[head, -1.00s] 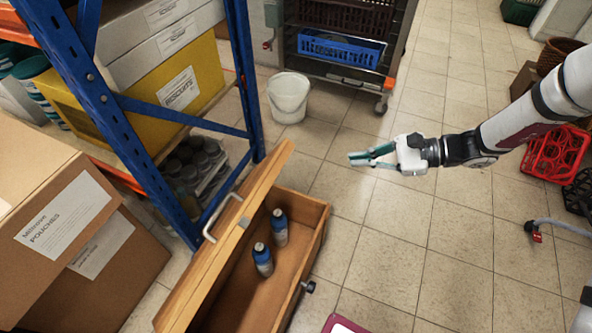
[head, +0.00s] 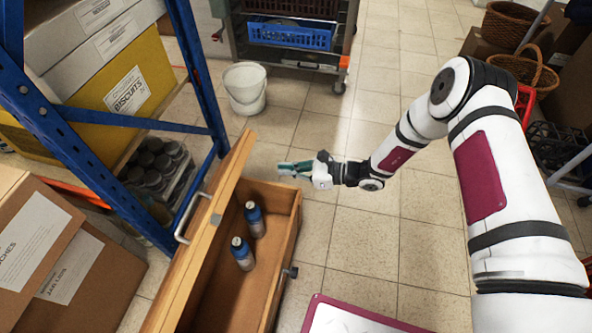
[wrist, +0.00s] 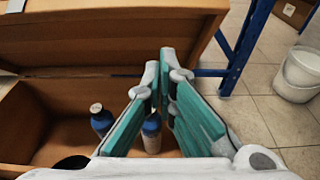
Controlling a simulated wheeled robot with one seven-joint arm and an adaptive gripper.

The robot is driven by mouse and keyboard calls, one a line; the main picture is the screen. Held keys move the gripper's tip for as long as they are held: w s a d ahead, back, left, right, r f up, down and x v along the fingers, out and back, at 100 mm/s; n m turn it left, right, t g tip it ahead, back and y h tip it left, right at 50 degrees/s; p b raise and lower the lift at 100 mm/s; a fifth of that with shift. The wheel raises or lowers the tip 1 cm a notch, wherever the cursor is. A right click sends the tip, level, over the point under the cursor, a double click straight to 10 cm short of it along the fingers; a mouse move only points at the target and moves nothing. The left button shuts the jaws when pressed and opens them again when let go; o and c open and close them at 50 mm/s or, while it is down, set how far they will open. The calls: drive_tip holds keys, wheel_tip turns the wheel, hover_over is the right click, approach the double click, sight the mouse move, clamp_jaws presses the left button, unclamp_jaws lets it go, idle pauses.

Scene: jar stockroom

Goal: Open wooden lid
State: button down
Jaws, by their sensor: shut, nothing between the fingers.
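The wooden lid (head: 202,232) stands raised and tilted along the left side of the wooden chest (head: 290,232), with a metal handle (head: 190,215) on its outer face. My gripper (head: 280,168) is shut and empty, close to the chest's far end, and does not visibly hold the lid. In the wrist view my gripper (wrist: 160,62) points toward the inner face of the lid (wrist: 110,38), its fingers partly hiding one bottle (wrist: 152,135).
A blue metal rack (head: 100,118) with boxes stands left, close behind the lid. A white bucket (head: 246,88) and a wheeled trolley (head: 300,35) are at the back. Cardboard boxes (head: 60,255) sit at left. Tiled floor right of the chest is open.

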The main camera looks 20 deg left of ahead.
sight(236, 151)
drive_tip(key=a+r+b, duration=0.1)
drive_tip(key=a, duration=0.6)
drive_tip(key=shift+s+a+b, duration=0.35)
drive_tip(key=shift+s+a, duration=0.05)
drive_tip(key=shift+r, duration=0.1)
drive_tip(key=a+r+h+p, duration=0.1)
drive_tip(key=a, duration=0.1)
drive_tip(key=a+r+h+p, duration=0.1)
drive_tip(key=a+r, duration=0.1)
drive_tip(key=s+a+r+p, duration=0.1)
drive_tip(key=a, duration=0.2)
drive_tip(key=shift+r+h, duration=0.3)
drive_tip(key=shift+h, duration=0.1)
drive_tip(key=a+r+b, duration=0.1)
drive_tip(key=a+r, duration=0.1)
drive_tip(key=a, duration=0.6)
drive_tip(key=shift+s+a, duration=0.2)
drive_tip(key=shift+s, duration=0.15)
